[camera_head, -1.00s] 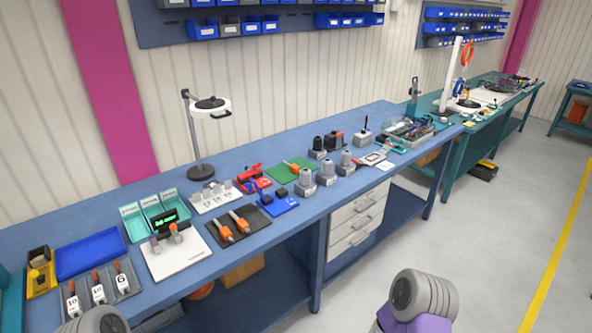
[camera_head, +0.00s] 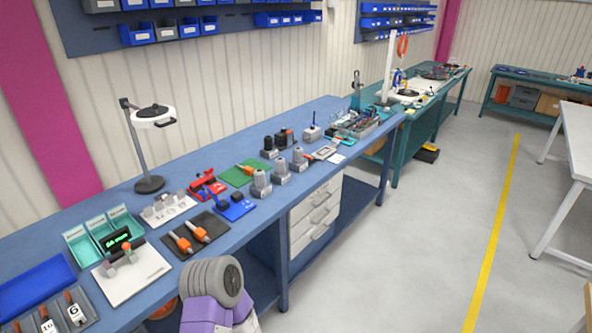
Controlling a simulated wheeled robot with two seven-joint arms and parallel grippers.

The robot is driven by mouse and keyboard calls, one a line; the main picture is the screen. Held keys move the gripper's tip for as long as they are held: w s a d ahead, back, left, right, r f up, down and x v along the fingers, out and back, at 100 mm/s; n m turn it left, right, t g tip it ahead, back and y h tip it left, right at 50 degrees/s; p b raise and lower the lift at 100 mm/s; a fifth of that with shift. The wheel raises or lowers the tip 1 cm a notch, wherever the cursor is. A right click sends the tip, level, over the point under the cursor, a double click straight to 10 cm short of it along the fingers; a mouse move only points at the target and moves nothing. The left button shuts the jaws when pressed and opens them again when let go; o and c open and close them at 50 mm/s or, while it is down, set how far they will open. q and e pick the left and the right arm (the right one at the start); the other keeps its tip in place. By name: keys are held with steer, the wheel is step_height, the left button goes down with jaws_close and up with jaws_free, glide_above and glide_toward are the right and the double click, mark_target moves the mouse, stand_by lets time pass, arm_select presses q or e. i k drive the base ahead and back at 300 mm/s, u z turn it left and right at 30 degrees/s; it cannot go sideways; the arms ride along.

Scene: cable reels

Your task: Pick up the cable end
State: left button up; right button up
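No cable end can be made out clearly from here. An orange cable loop (camera_head: 402,45) hangs on a white post at the teal bench (camera_head: 408,143) in the back. A blue loop (camera_head: 397,78) shows just below it, at the same post. A dark round item (camera_head: 408,92) lies on the bench beside the post. A grey and purple link of one of my arms shows at the bottom, in front of the blue bench. Neither of my grippers is in view.
The long blue workbench (camera_head: 250,227) with tools and several fixtures runs along the wall on the left. A white table (camera_head: 580,140) stands at the right. Another teal bench (camera_head: 540,80) is at the back. The grey floor (camera_head: 400,250) between them is clear, with a yellow line.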

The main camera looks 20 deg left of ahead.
mark_target(248, 170)
steer(key=z, duration=0.05)
steer(key=i, duration=3.2)
steer(key=u, duration=1.6)
